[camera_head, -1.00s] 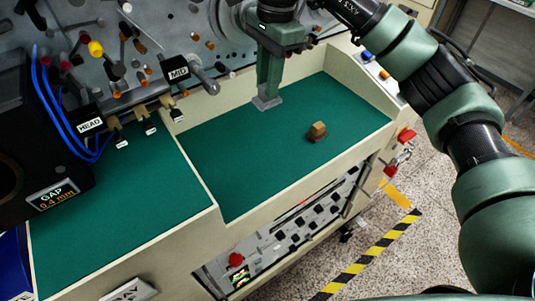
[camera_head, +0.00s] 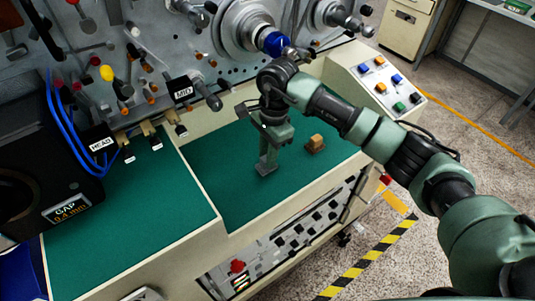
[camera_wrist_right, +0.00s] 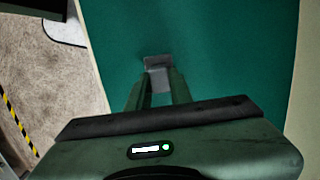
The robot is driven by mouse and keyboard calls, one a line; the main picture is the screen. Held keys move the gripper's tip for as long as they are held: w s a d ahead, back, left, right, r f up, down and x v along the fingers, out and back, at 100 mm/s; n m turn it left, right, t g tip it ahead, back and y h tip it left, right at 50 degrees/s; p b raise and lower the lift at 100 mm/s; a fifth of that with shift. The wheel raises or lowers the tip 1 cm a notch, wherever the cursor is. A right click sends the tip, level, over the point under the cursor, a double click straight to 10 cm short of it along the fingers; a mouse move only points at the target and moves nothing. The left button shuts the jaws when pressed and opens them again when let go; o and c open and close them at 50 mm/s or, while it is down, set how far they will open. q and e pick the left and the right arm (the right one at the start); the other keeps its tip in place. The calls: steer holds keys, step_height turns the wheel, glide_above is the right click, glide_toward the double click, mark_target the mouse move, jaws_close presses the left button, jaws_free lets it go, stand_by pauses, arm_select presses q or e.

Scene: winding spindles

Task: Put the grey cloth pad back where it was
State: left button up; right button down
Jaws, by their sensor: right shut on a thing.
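My right gripper (camera_head: 268,160) is shut on the grey cloth pad (camera_head: 264,170) and points down at the green work surface (camera_head: 225,195). The pad is small and sits between the fingertips, low over the green surface; I cannot tell whether it touches it. In the right wrist view the grey pad (camera_wrist_right: 158,78) shows at the tips of the fingers (camera_wrist_right: 158,90), with green around it. My left gripper is not in view.
A small wooden block (camera_head: 316,142) stands on the green surface right of my right gripper. A pale rim (camera_head: 300,185) edges the surface. Behind is the machine panel with spindles (camera_head: 240,25) and a MID label (camera_head: 183,93). A button panel (camera_head: 382,80) is at right.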

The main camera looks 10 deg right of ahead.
steer(key=shift+f, duration=0.65)
steer(key=c, duration=1.3)
jaws_free()
steer(key=shift+o, duration=0.2)
steer(key=shift+r, duration=0.15)
steer(key=shift+w+r+b, duration=0.1)
steer(key=shift+r+b, duration=0.2)
steer(key=shift+r, duration=0.1)
step_height(320, 180, up, 11)
steer(key=d+b, duration=0.1)
steer(key=b, duration=0.2)
steer(key=shift+w+b, duration=0.15)
steer(key=shift+b, duration=0.2)
steer(key=shift+d+f, duration=0.1)
